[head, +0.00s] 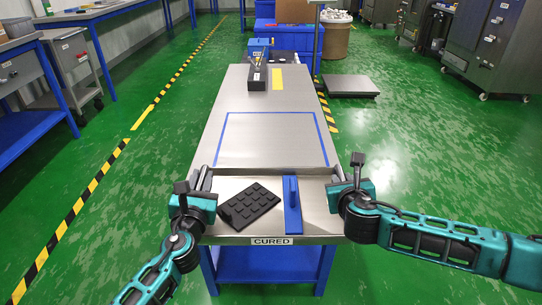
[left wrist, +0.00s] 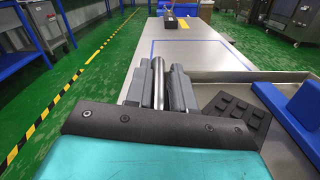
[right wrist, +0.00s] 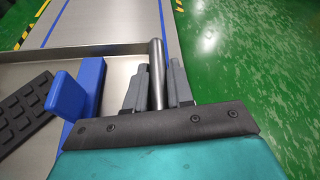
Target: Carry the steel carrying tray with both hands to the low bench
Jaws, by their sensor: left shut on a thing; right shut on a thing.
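The steel carrying tray (head: 264,176) is at the near end of a long steel-topped bench (head: 272,98) with blue legs. I cannot tell whether it rests on the top or hangs just above it. A black studded pad (head: 250,203) and a blue piece with an upright part (head: 293,210) lie in it. My left gripper (head: 201,180) is shut on the tray's left bar handle, clear in the left wrist view (left wrist: 158,82). My right gripper (head: 346,175) is shut on the right bar handle, seen in the right wrist view (right wrist: 157,75).
A blue tape outline (head: 272,114) marks a bare area beyond the tray. A dark block with a blue device (head: 259,65) stands at the bench's far end. A low grey platform (head: 350,86) is right of it. Green floor is open on both sides; blue workbenches stand left.

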